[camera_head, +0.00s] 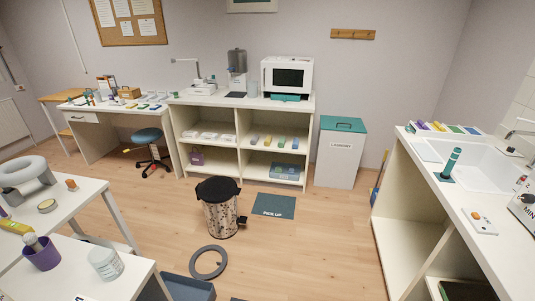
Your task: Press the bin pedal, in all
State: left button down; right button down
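The bin (220,216) stands upright on the wooden floor near the middle of the head view. It has a speckled beige body and a black top (217,188); I cannot tell for sure whether its lid is shut. A small dark pedal (242,220) sticks out low on its right side. Nothing touches the pedal. Neither of my grippers is in view.
A dark ring (208,262) lies on the floor in front of the bin, and a "PICK UP" mat (274,206) lies behind it to the right. White tables (118,222) stand left, a sink counter (438,180) right. The floor (310,250) right of the bin is clear.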

aim_at(242, 220)
jog(key=i+u, duration=0.15)
jog(key=i, duration=0.3)
jog(key=i+l+u, duration=0.15)
jog(key=i, duration=0.3)
jog(key=i+l+u, duration=0.15)
jog(key=i, duration=0.3)
jog(key=i+l+u, duration=0.15)
jog(key=i, duration=0.3)
jog(key=i+l+u, duration=0.85)
jog(key=i+l, duration=0.35)
jog(key=l, duration=0.2)
